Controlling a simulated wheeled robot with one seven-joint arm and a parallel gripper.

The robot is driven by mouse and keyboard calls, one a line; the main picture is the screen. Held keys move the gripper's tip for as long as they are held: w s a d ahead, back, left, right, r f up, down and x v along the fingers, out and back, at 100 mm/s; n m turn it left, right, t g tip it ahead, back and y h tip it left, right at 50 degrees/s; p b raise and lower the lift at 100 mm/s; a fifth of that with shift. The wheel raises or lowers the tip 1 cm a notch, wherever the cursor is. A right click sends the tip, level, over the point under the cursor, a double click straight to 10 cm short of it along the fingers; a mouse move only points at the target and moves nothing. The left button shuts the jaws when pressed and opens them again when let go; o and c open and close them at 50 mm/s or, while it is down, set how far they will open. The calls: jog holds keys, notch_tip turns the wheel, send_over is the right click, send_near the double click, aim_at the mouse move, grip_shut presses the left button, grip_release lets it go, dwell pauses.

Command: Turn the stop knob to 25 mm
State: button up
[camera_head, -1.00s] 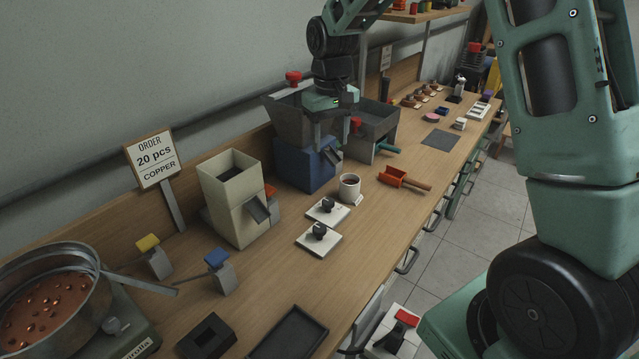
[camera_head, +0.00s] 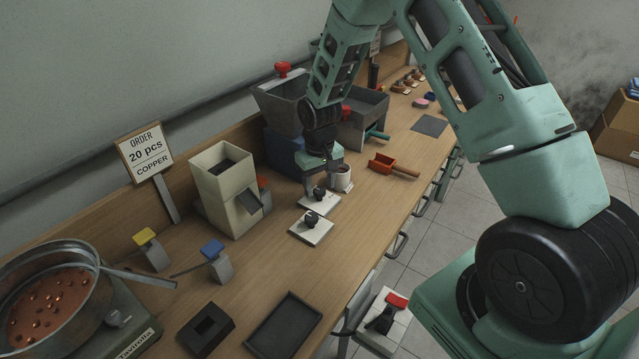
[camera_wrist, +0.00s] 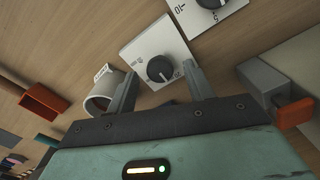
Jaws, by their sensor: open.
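Two white square plates carry black dial knobs on the bench. The nearer-to-cup knob (camera_head: 319,192) sits on its plate (camera_head: 333,200) beside the white cup. The other knob (camera_head: 311,217) sits on a second plate (camera_head: 319,235) towards the front. My gripper (camera_head: 318,188) is open above the knob by the cup. In the wrist view my gripper (camera_wrist: 160,82) has its fingers on either side of that knob (camera_wrist: 159,68), with nothing held. The second knob (camera_wrist: 210,2) is partly cut off at the top. The plate markings are too small to read surely, so I cannot tell which is the stop knob.
The white cup (camera_head: 344,178) stands close beside the gripper; it shows near the left finger in the wrist view (camera_wrist: 98,103). A cream dispenser (camera_head: 225,175) stands to the left. Bench around the front plate is clear.

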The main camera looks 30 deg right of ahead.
jog(key=shift+f, duration=0.5)
jog(key=c, duration=1)
jog(key=shift+o, duration=0.2)
jog(key=shift+m, duration=0.3)
jog(key=m+b, duration=0.1)
jog(key=m, duration=0.4)
jog(key=shift+m, duration=0.3)
jog(key=m, duration=0.5)
jog(key=shift+m, duration=0.4)
